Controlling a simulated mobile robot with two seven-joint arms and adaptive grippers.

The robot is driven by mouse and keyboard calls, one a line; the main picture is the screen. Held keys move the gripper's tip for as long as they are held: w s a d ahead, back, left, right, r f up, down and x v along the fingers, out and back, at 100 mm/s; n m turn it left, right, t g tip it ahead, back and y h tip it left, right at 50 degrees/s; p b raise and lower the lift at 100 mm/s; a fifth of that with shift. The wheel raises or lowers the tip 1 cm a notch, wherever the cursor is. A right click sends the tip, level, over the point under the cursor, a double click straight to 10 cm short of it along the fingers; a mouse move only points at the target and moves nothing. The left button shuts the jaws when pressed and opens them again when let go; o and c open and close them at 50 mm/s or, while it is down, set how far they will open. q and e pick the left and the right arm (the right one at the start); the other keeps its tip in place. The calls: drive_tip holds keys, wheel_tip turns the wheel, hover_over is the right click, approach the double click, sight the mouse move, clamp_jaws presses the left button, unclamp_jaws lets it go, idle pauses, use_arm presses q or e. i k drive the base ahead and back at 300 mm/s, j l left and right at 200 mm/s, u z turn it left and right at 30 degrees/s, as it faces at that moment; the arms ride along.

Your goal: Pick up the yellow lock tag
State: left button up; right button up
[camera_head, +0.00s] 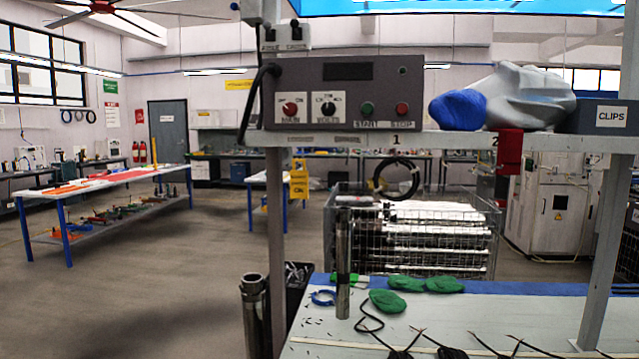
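I cannot make out a yellow lock tag for certain. The one clear yellow object is a yellow stand (299,180) on the floor in the middle distance, which looks like a floor sign. A red block-shaped item (510,151) hangs at the front edge of the shelf, near the number 2. Neither of my grippers is in view.
A shelf (450,141) carries a control box (345,92), a blue cloth (458,108) and a CLIPS box (600,116). Below, the workbench (500,312) holds an upright metal tube (343,265), green pieces (387,301) and black cables (372,325). Open floor lies left.

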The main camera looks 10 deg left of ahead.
sight(298, 178)
drive_tip(key=j+z, duration=0.2)
drive_tip(key=z, duration=0.25)
drive_tip(key=i+j+z, duration=0.1)
drive_tip(key=z, duration=0.35)
drive_tip(key=j+z, duration=0.55)
drive_tip(key=z, duration=0.3)
drive_tip(key=k+j+z, duration=0.2)
drive_tip(key=j, duration=0.35)
drive_tip(key=k+j+z, duration=0.2)
drive_tip(key=j, duration=0.3)
drive_tip(key=k+j+z, duration=0.15)
drive_tip(key=j, duration=0.35)
drive_tip(key=k+j+z, duration=0.2)
drive_tip(key=k+j, duration=0.2)
drive_tip(key=k+j+z, duration=0.2)
drive_tip(key=j, duration=0.25)
drive_tip(key=k, duration=0.1)
